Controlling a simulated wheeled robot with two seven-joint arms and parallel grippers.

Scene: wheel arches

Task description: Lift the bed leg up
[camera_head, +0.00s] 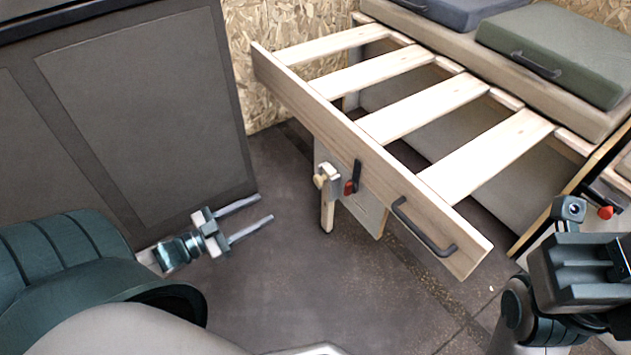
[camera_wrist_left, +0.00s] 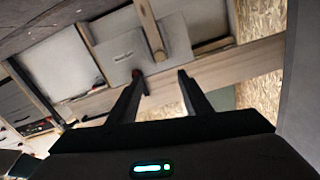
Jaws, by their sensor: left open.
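The bed leg (camera_head: 327,214) is a short pale wooden post that hangs down below the front board of the slatted bed frame (camera_head: 330,123), its lower end near the dark floor. A metal bracket with a light knob (camera_head: 321,181) sits at its top. In the left wrist view the leg (camera_wrist_left: 150,28) shows as a wooden bar ahead of the fingers. My left gripper (camera_head: 265,208) is open and empty, low to the left of the leg and apart from it, fingers pointing toward it. Its fingers also show in the left wrist view (camera_wrist_left: 160,75). My right gripper's fingers are not visible.
A black handle (camera_head: 424,230) is on the front board. A red-and-black latch (camera_head: 351,182) sits beside the bracket. A dark cabinet (camera_head: 145,105) stands at left. Cushions (camera_head: 555,52) lie behind the slats. Floor between gripper and leg is clear.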

